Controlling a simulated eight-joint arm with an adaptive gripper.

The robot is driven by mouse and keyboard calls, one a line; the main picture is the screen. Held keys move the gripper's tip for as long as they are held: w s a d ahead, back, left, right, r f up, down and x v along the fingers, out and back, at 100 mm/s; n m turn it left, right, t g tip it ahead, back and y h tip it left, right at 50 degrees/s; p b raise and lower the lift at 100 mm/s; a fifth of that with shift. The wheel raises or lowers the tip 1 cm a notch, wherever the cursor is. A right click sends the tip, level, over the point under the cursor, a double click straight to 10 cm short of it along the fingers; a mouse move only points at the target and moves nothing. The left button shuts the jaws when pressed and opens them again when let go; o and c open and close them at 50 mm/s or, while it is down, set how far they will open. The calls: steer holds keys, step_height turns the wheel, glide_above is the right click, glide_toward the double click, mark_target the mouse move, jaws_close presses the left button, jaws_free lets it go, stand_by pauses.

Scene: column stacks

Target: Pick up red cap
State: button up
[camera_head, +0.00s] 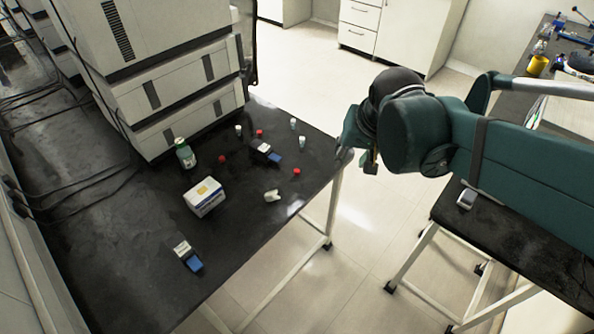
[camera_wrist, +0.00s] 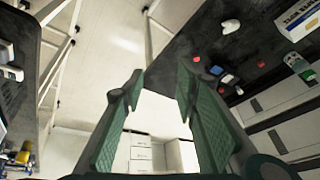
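Three small red caps lie on the black bench in the head view: one near the right edge (camera_head: 296,171), one farther back (camera_head: 259,133) and one near the green bottle (camera_head: 222,158). In the wrist view one red cap (camera_wrist: 196,59) is close to the bench edge and another (camera_wrist: 261,64) lies farther right. My gripper (camera_wrist: 160,85) is open and empty, its green fingers spread apart. In the head view my gripper (camera_head: 358,158) hangs beyond the right edge of the bench, apart from all the caps.
A green bottle (camera_head: 185,153), a white box (camera_head: 204,197), a white piece (camera_head: 272,196), blue-and-white items (camera_head: 187,255) (camera_head: 266,151) and small vials (camera_head: 302,142) share the bench. Stacked white instruments (camera_head: 165,75) stand behind. The front right of the bench is clear.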

steer(key=w+a+f+m+g+p, duration=0.1)
steer(key=w+a+f+p, duration=0.15)
steer(key=w, duration=0.35)
steer(key=w+a+f+m+g+p, duration=0.1)
steer(key=w+a+f, duration=0.1)
steer(key=w+a, duration=0.25)
steer(key=m+g+p, duration=0.2)
steer(key=g+p, duration=0.1)
glide_above(297, 171)
step_height(297, 171, down, 10)
steer(key=shift+w+a+f, duration=0.1)
steer(key=shift+a+f, duration=0.25)
steer(key=shift+f, duration=0.05)
steer(key=shift+f, duration=1.25)
steer(key=shift+d+f+b, duration=0.2)
steer(key=shift+f+b, duration=0.15)
steer(key=shift+f, duration=0.95)
steer(key=shift+d+f+b, duration=0.15)
steer(key=shift+f+b, duration=0.2)
steer(key=shift+f, duration=0.95)
steer(key=c, duration=0.7)
